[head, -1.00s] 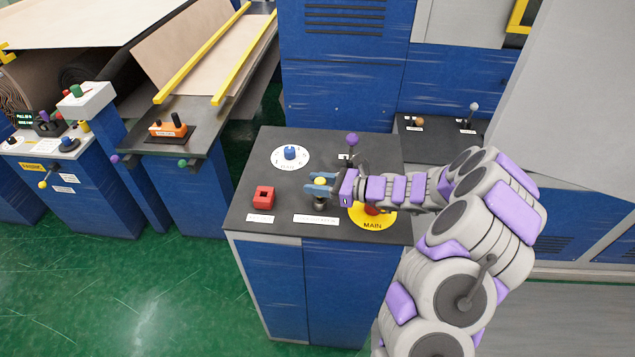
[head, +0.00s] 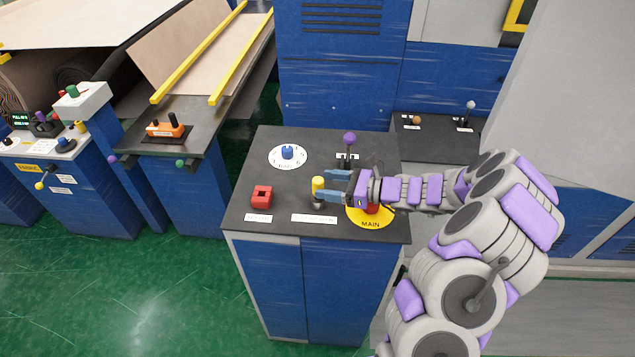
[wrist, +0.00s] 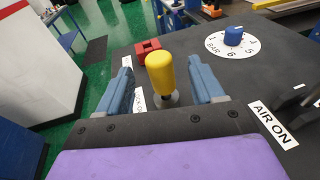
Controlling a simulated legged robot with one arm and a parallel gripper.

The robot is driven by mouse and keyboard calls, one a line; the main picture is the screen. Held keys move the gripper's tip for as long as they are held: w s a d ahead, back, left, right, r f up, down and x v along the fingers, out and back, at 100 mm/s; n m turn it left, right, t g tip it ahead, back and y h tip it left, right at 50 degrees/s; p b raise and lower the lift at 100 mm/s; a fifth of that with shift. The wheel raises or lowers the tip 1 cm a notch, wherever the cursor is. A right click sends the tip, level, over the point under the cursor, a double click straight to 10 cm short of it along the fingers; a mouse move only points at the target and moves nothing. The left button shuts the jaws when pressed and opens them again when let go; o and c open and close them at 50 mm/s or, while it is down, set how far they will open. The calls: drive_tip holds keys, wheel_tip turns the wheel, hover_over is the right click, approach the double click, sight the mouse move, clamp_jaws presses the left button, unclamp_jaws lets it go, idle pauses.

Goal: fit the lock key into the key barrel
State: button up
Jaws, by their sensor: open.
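A yellow cylindrical handle (head: 318,184), which looks like the lock key, stands upright on the dark panel top (head: 240,190). It also shows in the wrist view (wrist: 160,72). A small round metal collar (wrist: 172,99) at its foot may be the key barrel; I cannot tell how deep the handle sits in it. My gripper (head: 320,183) is level with the handle, coming from the right. Its blue fingers are open on both sides of the handle, with a gap on each side in the wrist view.
A red square block (head: 262,197) stands to the left. A blue dial (head: 287,153) and a purple-knobbed lever (head: 349,140) are behind. The yellow MAIN disc (head: 370,217) lies under my wrist.

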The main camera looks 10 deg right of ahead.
drive_tip(key=v, duration=1.3)
drive_tip(key=s+a+r+n+g+h+b, duration=0.2)
drive_tip(key=s+a+n+g, duration=0.4)
drive_tip(key=a, duration=0.4)
drive_tip(key=s+a+r+n+g+h+b, duration=0.15)
drive_tip(key=s+a+n+g, duration=0.25)
drive_tip(key=s+a+n, duration=0.45)
drive_tip(key=s+d+f+n+h+b, duration=0.1)
drive_tip(key=s+d+n+h+b, duration=0.1)
drive_tip(key=s+n+h, duration=0.3)
drive_tip(key=s+d+f+n+h+b, duration=0.2)
drive_tip(key=s+n+h, duration=0.2)
drive_tip(key=s, duration=1)
drive_tip(key=shift+s+d+f+n+h, duration=0.15)
drive_tip(key=shift+d+f+n+h, duration=0.15)
drive_tip(key=shift+h, duration=0.35)
drive_tip(key=shift+a, duration=0.1)
